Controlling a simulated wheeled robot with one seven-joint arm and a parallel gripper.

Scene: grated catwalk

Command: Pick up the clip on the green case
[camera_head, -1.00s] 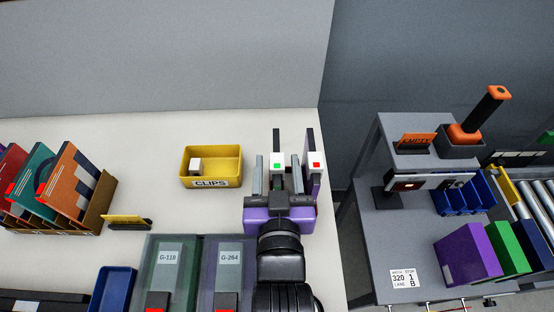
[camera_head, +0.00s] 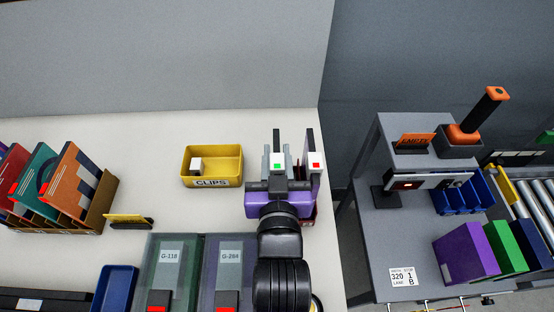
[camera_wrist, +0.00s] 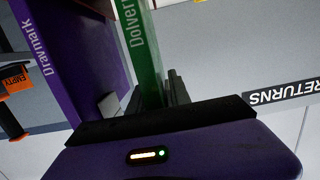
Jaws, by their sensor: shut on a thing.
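Two thin upright cases stand close together beyond my gripper. In the wrist view the green case (camera_wrist: 144,50) is marked "Dolvern" and the purple case (camera_wrist: 80,50) "Dravmark". In the head view they show nearly edge-on, each with a white clip. The clip on the green case (camera_head: 278,159) bears a green square. The other clip (camera_head: 315,160), at the right, bears a red square. My gripper (camera_head: 279,173) is shut on the green case's clip, its fingers close on both sides. Its grip is partly hidden in the wrist view.
A yellow CLIPS tray (camera_head: 188,175) with a white block inside stands left of my gripper. Boxes labelled G-118 (camera_head: 170,257) and G-264 (camera_head: 231,257) lie at the front. A card rack (camera_head: 98,205) stands at the left. The pale table is clear between tray and gripper.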

